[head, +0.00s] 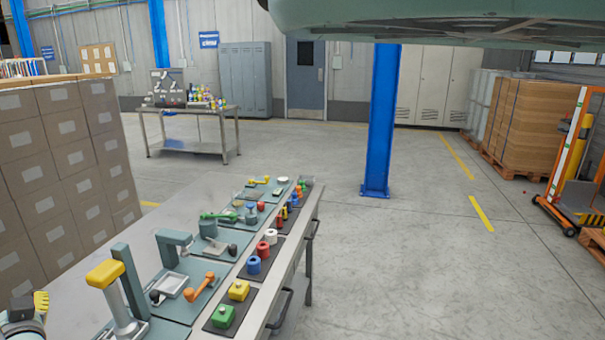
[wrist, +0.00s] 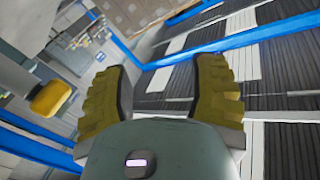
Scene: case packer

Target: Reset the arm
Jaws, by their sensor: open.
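My gripper (wrist: 160,92) shows in the wrist view with its two yellow ribbed fingers spread apart and nothing between them. In the head view a small part of my gripper (head: 38,302) shows at the lower left edge, beside the workbench's near left side. The rest of my arm is mostly out of the picture there. A yellow-topped lever handle (head: 105,273) stands on the bench to the right of my gripper, apart from it. A yellow knob-like end (wrist: 50,95) also shows at the left of the wrist view.
The workbench (head: 75,262) carries several fixtures, including an orange handle (head: 200,287), a green block (head: 222,316) and a yellow block (head: 238,290). Stacked boxes (head: 65,160) stand left. A blue column (head: 381,120) rises beyond the bench. Open floor (head: 400,270) lies right.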

